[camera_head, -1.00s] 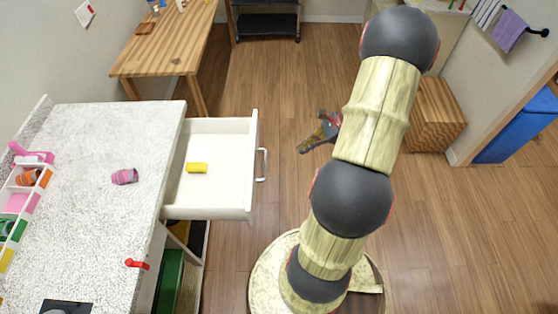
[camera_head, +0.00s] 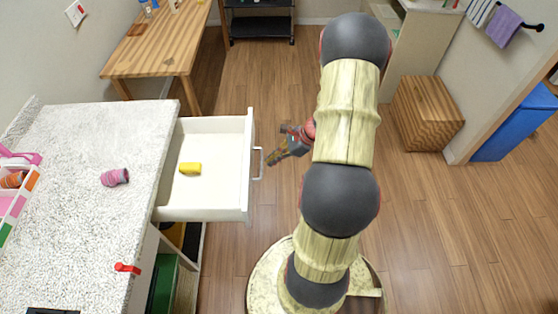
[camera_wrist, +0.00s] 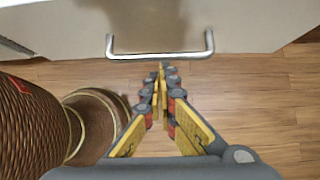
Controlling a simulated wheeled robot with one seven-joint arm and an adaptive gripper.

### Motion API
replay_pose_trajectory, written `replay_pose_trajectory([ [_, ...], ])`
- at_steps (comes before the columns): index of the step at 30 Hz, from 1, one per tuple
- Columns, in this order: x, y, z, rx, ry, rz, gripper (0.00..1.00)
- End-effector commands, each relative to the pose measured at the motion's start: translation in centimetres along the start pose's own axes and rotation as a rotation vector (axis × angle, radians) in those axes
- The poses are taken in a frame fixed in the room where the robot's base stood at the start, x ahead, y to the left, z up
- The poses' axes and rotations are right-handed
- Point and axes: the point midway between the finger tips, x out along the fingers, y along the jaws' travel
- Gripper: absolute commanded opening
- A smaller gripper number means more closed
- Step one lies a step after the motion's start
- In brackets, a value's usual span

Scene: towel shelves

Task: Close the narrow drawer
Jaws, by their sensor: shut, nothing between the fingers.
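The white drawer (camera_head: 246,170) is pulled out to the right from under the speckled counter in the head view. A small yellow block (camera_head: 190,168) lies inside it. Its silver bar handle (camera_head: 258,163) is on the front panel, and it also shows across the top of the wrist view (camera_wrist: 160,55). My gripper (camera_head: 270,161) is shut and empty, just to the right of the handle. In the wrist view its fingertips (camera_wrist: 160,70) point at the middle of the handle; whether they touch it I cannot tell.
The speckled counter (camera_head: 90,220) at left bears a pink ribbed cup (camera_head: 115,177), a red handle-like piece (camera_head: 127,268) and a bin rack. A wooden table (camera_head: 165,50) stands behind. A wooden box (camera_head: 427,112) is at right. The floor between is clear.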

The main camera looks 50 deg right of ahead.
Motion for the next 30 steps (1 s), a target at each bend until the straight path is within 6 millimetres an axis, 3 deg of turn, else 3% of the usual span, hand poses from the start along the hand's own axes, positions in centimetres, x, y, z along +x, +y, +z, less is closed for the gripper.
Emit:
replay_pose_trajectory([
  [11,0.1,0.0,0.1,-0.001,0.000,0.000,0.00],
  [17,1.0,0.0,1.3,-0.004,0.000,0.003,0.00],
  [23,3.4,0.1,4.3,-0.007,-0.001,0.005,0.00],
  [30,7.5,0.1,9.3,-0.007,0.000,0.005,0.00],
])
